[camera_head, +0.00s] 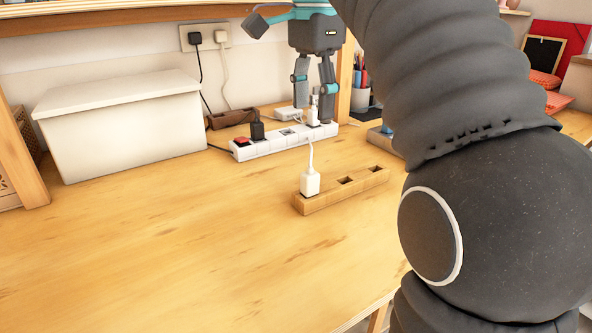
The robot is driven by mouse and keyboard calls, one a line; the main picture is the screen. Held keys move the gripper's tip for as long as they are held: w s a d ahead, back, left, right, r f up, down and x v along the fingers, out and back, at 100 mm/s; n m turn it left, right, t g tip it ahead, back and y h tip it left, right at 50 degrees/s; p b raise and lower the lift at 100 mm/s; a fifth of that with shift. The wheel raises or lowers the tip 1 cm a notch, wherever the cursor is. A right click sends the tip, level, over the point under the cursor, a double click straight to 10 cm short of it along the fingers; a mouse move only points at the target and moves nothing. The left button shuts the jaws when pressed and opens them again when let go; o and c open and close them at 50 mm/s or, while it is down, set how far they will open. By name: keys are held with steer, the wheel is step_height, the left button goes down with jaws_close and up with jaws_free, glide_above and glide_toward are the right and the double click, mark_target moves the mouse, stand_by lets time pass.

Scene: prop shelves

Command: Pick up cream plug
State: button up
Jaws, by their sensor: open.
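My gripper (313,109) points down over the right end of a white power strip (271,145). Its two fingers are open, one on each side of a pale plug (313,116) that stands in the strip. I cannot tell whether the fingers touch it. Another pale plug (310,183), white to cream with a cord rising from its top, stands upright in the left end of a wooden holder (326,199) in front of the strip. The two pale plugs look alike in colour, so I cannot tell for certain which is the cream one.
A black plug (257,130) and a red switch (241,142) are on the strip's left part. The holder has empty slots. A white lidded box (120,130) stands at the left, a pen cup (360,98) behind. The wall outlet (206,37) holds two plugs. The front table is clear.

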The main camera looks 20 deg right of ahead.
mark_target(310, 167)
step_height(310, 167, down, 14)
steer(key=shift+r+b, duration=0.2)
steer(key=shift+b, duration=0.7)
jaws_close()
